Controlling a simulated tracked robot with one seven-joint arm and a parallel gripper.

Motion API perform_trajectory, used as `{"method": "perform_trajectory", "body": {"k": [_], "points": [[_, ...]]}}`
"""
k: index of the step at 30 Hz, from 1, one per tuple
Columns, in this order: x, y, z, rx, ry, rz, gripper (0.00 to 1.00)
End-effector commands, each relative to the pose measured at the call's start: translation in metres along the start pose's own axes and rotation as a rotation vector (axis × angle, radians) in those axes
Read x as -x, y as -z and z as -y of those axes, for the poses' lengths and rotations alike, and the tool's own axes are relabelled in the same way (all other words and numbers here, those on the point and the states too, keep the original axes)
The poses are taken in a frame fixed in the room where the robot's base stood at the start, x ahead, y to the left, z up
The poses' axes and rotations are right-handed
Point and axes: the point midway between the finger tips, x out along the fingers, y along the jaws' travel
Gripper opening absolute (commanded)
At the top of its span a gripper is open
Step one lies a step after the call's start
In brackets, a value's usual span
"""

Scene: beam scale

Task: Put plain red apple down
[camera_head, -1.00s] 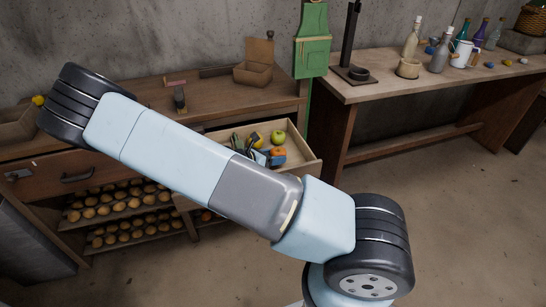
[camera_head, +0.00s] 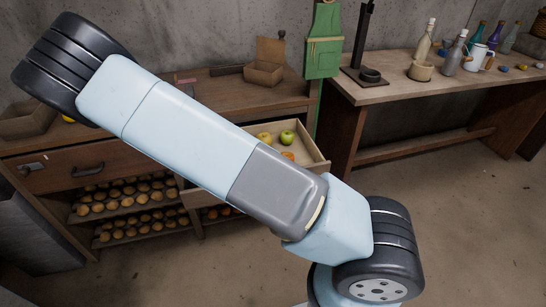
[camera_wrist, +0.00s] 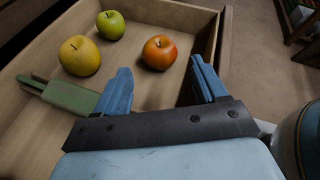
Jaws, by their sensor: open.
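A reddish-orange apple (camera_wrist: 159,52), the only reddish one in view, rests on the floor of an open wooden drawer (camera_wrist: 165,12). It also shows in the head view (camera_head: 288,155), partly cut off by my arm. My gripper (camera_wrist: 160,76) is open. Its blue fingers lie on either side of the near space, and the apple sits just beyond the fingertips, apparently apart from them. A yellow apple (camera_wrist: 80,56) and a green apple (camera_wrist: 111,25) lie to its left in the drawer. My arm hides my gripper in the head view.
A green long object (camera_wrist: 62,96) lies left of my gripper in the drawer. The drawer's right wall (camera_wrist: 215,50) is close to my right finger. A side table (camera_head: 400,92) with bottles stands at the right. Shelves of round brown items are below the workbench.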

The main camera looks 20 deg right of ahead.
Motion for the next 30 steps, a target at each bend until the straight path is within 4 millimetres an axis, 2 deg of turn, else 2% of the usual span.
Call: {"method": "perform_trajectory", "body": {"k": [1, 6, 14, 20, 30], "points": [[0.009, 0.000, 0.000, -0.001, -0.003, -0.002, 0.71], [0.027, 0.000, 0.000, -0.001, -0.001, -0.001, 0.71], [0.033, -0.006, 0.006, -0.048, 0.021, -0.042, 0.71], [0.033, -0.028, 0.025, -0.217, 0.094, -0.189, 0.71], [0.040, -0.079, 0.066, -0.567, 0.239, -0.451, 0.71]]}}
